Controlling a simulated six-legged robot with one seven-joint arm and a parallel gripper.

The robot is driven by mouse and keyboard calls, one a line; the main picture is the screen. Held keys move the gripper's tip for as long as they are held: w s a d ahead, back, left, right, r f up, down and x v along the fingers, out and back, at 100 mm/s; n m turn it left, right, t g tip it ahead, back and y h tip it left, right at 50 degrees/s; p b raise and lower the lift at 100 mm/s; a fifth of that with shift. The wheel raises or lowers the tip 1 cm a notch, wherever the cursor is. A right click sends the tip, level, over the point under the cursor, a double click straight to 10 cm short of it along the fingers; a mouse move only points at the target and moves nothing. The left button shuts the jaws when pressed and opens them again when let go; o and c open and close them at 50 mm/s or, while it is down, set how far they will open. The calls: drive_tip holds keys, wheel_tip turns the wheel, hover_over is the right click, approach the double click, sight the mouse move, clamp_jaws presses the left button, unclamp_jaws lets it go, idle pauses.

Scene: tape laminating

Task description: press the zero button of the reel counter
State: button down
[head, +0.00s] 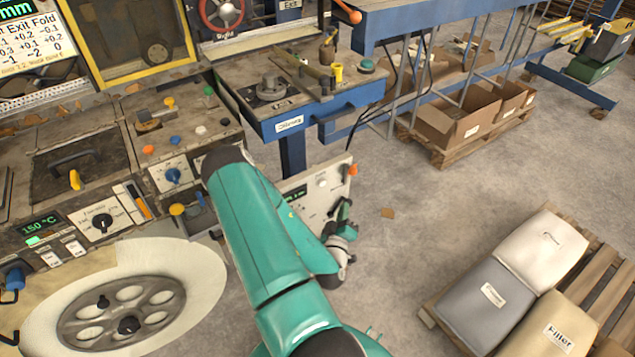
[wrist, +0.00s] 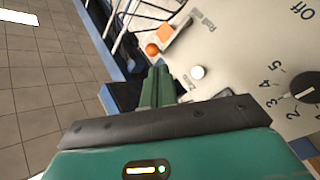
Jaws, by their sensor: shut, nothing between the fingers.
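The reel counter is a pale panel (head: 316,207) in the head view, with a small green display and a white round button (head: 321,182). In the wrist view the panel (wrist: 240,60) fills the upper right, and the white button (wrist: 197,72) shows just right of my fingertips. In the head view my gripper (head: 345,206) is at the panel's right edge.
In the wrist view an orange square (wrist: 166,32), an orange ball-shaped knob (wrist: 152,49) and a black dial (wrist: 303,88) are close by. A blue-edged bench (head: 318,117) stands behind. Sacks (head: 493,295) on a pallet lie right; the floor between is mostly clear.

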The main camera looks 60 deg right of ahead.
drive_tip(key=w+d, duration=0.4)
drive_tip(key=w, duration=0.3)
drive_tip(key=shift+w, duration=0.4)
drive_tip(key=shift+w, duration=0.1)
idle(2.0)
drive_tip(key=shift+w+d, duration=0.2)
drive_tip(key=shift+w, duration=0.1)
drive_tip(key=shift+w+d, duration=0.2)
drive_tip(key=shift+w, duration=0.25)
idle(0.8)
idle(0.3)
drive_tip(key=shift+s+a, duration=0.4)
drive_tip(key=shift+s, duration=0.45)
drive_tip(key=shift+s+a, duration=0.4)
drive_tip(key=shift+s, duration=0.35)
drive_tip(key=shift+s+a, duration=0.35)
drive_tip(key=shift+s, duration=0.4)
drive_tip(key=shift+s+a, duration=0.4)
drive_tip(key=shift+s, duration=0.35)
